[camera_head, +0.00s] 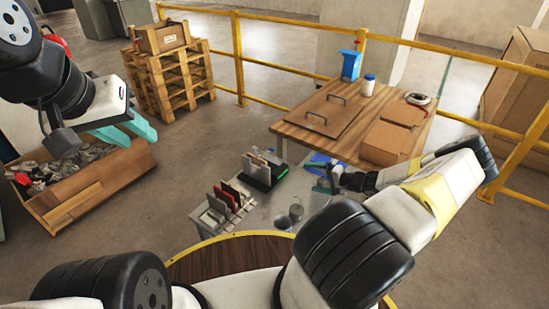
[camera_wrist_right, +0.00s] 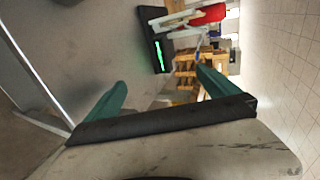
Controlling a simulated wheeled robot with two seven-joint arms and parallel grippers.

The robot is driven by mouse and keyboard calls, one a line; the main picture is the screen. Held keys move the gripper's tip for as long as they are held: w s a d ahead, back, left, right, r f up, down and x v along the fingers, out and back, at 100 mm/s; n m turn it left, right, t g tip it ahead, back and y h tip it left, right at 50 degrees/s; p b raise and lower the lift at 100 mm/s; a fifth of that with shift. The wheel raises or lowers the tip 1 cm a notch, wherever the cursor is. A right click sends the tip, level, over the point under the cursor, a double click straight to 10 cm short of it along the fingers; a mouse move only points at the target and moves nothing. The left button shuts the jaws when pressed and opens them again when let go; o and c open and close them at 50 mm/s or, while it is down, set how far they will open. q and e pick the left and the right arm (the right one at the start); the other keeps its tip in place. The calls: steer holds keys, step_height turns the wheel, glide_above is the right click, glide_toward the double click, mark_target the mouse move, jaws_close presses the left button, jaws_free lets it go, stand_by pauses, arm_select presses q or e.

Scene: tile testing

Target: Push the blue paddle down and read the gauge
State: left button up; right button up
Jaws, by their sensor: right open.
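A flat blue piece (camera_head: 322,160), perhaps the paddle, shows on the grey table beside my right gripper, which partly hides it. A black block with a green strip (camera_head: 262,176) stands left of it; a black device with a lit green strip (camera_wrist_right: 157,42) shows in the right wrist view. I cannot make out a gauge reading. My right gripper (camera_head: 326,183) is over the table's right part; in the wrist view its teal fingers (camera_wrist_right: 162,90) are wide apart with nothing between them. My left gripper (camera_head: 142,134) is raised at the left, fingers apart and empty.
Upright tiles (camera_head: 226,196) stand in a rack on the grey table (camera_head: 262,215), with grey cups (camera_head: 290,215) nearby. A wooden table (camera_head: 296,128) behind holds a lidded board, cartons, a bottle and a blue bin (camera_head: 350,65). A scrap crate (camera_head: 95,185) stands below my left gripper.

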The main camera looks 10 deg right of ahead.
stand_by(0.6)
steer(key=v, duration=1)
steer(key=s+a+r+n+g+h, duration=0.1)
steer(key=a+r+n+g, duration=0.2)
steer(key=a+r, duration=0.5)
steer(key=s+a+r+n+g+h, duration=0.1)
steer(key=a+r+n+g+h, duration=0.2)
steer(key=r, duration=0.8)
steer(key=s+a+r+n+g, duration=0.2)
steer(key=a+r, duration=0.5)
steer(key=r, duration=0.3)
steer(key=s+a+r+n+t+h, duration=0.1)
steer(key=s+a+r+t, duration=0.1)
steer(key=s+r, duration=0.5)
steer(key=s+a+r+n+t+h, duration=0.1)
steer(key=s+a+r+t, duration=0.1)
steer(key=s+a+r, duration=0.3)
steer(key=s+r, duration=0.3)
steer(key=s, duration=0.2)
steer(key=shift+a+h, duration=0.35)
steer(key=shift+h, duration=0.05)
steer(key=shift+r, duration=0.1)
steer(key=shift+c, duration=0.2)
